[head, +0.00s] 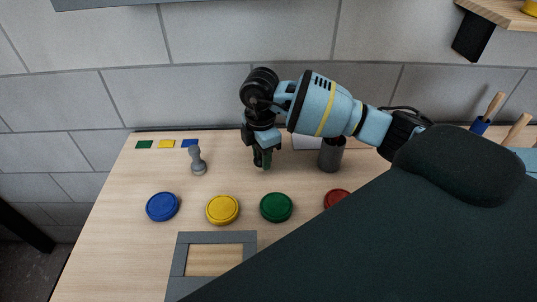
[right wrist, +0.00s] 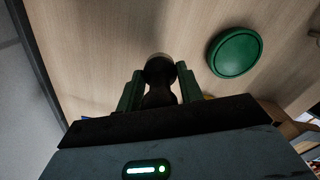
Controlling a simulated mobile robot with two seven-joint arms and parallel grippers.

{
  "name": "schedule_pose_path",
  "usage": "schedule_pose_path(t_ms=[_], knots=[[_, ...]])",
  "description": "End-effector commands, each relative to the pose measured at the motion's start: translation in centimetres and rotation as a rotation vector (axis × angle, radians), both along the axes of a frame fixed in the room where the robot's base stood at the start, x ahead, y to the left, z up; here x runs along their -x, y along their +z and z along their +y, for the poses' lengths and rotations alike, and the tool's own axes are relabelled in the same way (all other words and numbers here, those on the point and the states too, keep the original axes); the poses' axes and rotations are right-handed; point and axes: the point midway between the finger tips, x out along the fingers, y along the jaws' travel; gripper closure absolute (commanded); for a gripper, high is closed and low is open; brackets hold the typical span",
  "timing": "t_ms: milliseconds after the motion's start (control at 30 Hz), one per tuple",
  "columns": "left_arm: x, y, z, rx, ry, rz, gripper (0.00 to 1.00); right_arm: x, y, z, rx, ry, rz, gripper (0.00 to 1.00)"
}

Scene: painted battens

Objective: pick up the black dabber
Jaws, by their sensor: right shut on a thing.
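The black dabber (right wrist: 158,95) is between the two green fingers of my right gripper (right wrist: 158,88) in the right wrist view, with its rounded, paler end pointing away from the camera. The fingers are shut on it. In the head view my right gripper (head: 262,158) points down over the back middle of the table; the dabber is mostly hidden there by the fingers. I cannot tell whether the dabber touches the table. My left gripper is not in view.
A grey dabber (head: 198,161) stands to the left. Blue (head: 162,207), yellow (head: 222,210), green (head: 276,207) and red (head: 337,198) round lids lie in front. A dark grey cup (head: 331,155) stands right of the gripper. A grey frame (head: 217,238) lies nearer.

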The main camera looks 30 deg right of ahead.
Motion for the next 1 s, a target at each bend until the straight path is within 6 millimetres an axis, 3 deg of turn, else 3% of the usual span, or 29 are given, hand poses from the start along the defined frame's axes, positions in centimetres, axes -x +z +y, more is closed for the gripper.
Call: schedule_pose_path(t_ms=[300,500,700,1000], knots=[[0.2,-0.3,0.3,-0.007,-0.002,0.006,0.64,6.2,0.5,5.0,-0.002,0.006,0.002,0.86],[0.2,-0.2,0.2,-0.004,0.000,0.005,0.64,9.0,0.9,7.2,-0.001,0.003,0.002,0.86],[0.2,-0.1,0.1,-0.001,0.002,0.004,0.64,10.3,1.1,8.3,0.000,0.000,0.002,0.86],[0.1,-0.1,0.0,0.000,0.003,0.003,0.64,10.6,1.1,8.5,0.001,-0.002,0.002,0.86]])
